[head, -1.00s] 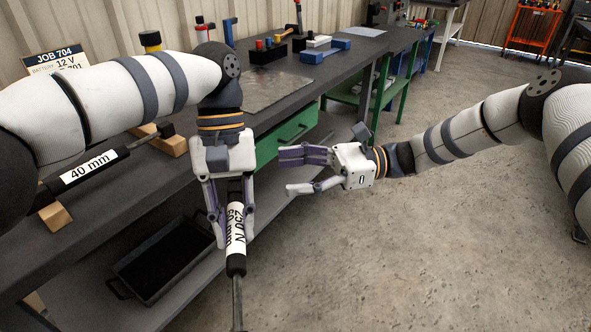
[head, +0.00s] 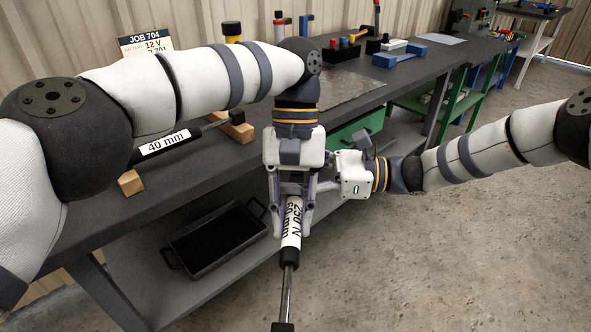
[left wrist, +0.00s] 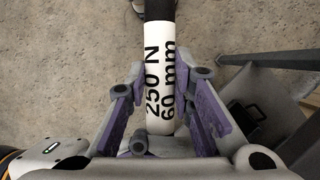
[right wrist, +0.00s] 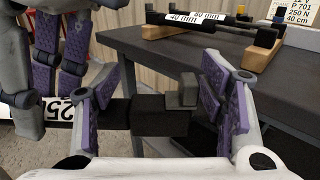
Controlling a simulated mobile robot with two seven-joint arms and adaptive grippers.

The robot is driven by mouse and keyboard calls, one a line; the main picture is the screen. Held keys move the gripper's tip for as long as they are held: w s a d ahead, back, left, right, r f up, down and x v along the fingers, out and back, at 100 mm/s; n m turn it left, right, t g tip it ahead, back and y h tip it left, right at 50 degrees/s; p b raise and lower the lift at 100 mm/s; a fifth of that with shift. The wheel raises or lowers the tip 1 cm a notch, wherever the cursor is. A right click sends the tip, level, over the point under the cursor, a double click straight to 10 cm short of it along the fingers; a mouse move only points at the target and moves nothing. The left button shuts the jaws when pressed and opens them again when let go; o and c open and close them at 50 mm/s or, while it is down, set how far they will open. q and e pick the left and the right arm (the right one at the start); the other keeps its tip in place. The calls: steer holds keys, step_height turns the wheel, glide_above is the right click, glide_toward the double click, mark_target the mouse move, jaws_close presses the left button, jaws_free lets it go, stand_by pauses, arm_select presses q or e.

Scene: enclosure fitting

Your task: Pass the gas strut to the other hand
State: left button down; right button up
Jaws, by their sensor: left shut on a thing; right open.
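The gas strut (head: 291,222) has a black body and a white label reading 250 N, 60 mm. It hangs nearly upright in my left gripper (head: 289,232), its thin rod pointing down. The left wrist view shows the label (left wrist: 160,65) between the left fingers. My right gripper (right wrist: 158,95) is open, with the strut's black upper end (right wrist: 115,112) between its spread fingers. In the head view the right fingers are largely hidden behind the left gripper. I cannot tell whether they touch the strut.
Another strut marked 40 mm (head: 165,146) lies on wooden blocks on the dark workbench (head: 90,225). A black tray (head: 215,240) sits on the shelf below. A job card (head: 146,42) stands behind. Tools lie farther along the bench. The concrete floor at right is clear.

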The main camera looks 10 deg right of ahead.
jaws_close()
arm_select(q)
steer(key=shift+w, duration=0.15)
arm_select(e)
steer(key=shift+s, duration=0.15)
arm_select(q)
steer(key=c, duration=1.3)
jaws_free()
arm_select(e)
steer(key=shift+a, duration=0.1)
